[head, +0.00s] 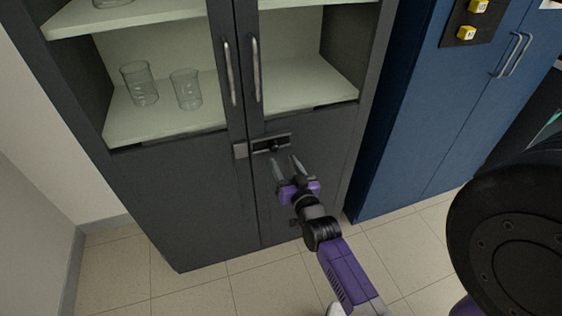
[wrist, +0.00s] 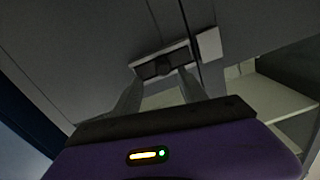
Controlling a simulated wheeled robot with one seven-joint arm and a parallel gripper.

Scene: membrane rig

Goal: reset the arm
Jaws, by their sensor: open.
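My gripper (head: 286,168) is purple and black with two pale grey fingers. In the head view it is in front of the dark grey cabinet (head: 195,205), just below the latch (head: 271,145) on its doors. The fingers are open and nothing shows between them. In the wrist view the gripper (wrist: 157,95) points at the latch (wrist: 165,61), whose dark knob lies a little beyond the fingertips. I cannot tell whether a fingertip touches the latch plate. My purple arm reaches up from the lower right.
A blue cabinet (head: 430,110) with yellow blocks (head: 467,33) on a dark panel stands to the right. Tiled floor (head: 400,245) is free in front.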

